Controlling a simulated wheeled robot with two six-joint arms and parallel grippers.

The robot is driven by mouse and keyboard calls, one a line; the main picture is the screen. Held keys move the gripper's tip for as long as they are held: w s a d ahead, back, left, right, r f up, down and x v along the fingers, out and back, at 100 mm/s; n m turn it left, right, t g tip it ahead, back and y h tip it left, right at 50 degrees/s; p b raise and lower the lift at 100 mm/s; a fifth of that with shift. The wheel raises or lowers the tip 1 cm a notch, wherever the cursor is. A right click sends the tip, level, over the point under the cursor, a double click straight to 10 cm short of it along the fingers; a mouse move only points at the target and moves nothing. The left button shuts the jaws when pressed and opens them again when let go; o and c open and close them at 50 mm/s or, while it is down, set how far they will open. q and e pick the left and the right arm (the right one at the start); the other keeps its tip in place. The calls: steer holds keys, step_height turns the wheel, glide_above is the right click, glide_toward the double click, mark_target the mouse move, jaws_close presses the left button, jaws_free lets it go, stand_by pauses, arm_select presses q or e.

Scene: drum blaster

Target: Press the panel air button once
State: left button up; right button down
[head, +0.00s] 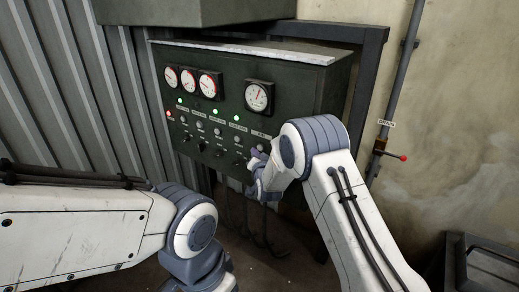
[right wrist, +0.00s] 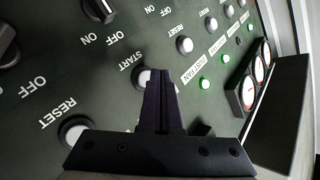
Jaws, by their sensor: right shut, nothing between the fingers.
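The dark green control panel (head: 225,120) stands against the wall, with rows of pale round buttons and black knobs under its gauges. No label that I can read says panel air. My right gripper (head: 256,163) is in front of the panel's lower right part. In the right wrist view its fingers (right wrist: 160,85) are shut and empty. They overlap a pale button (right wrist: 141,77) by the label START; I cannot tell whether they touch it. Another pale button (right wrist: 74,130), by RESET, is left of the fingers. My left gripper is out of frame below my left arm.
Several round gauges (head: 258,97) and lit green lamps (head: 213,111) are on the panel, with a red lamp (head: 169,114) at its left. A wall pipe (head: 397,90) with a red-tipped valve handle (head: 403,158) is at right. A dark crate (head: 480,262) stands at lower right.

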steer(key=shift+w+d, duration=0.1)
stand_by(0.6)
steer(key=shift+w+d+b, duration=0.2)
steer(key=shift+w+b, duration=0.05)
steer(key=shift+b, duration=0.15)
steer(key=shift+w+d+b, duration=0.25)
steer(key=shift+w+b, duration=0.05)
steer(key=shift+w, duration=0.05)
stand_by(0.6)
steer(key=shift+s+a, duration=0.55)
steer(key=shift+s, duration=0.15)
steer(key=s+a, duration=0.1)
steer(key=s, duration=0.1)
steer(key=s+a+b, duration=0.1)
steer(key=s+a, duration=0.1)
stand_by(0.6)
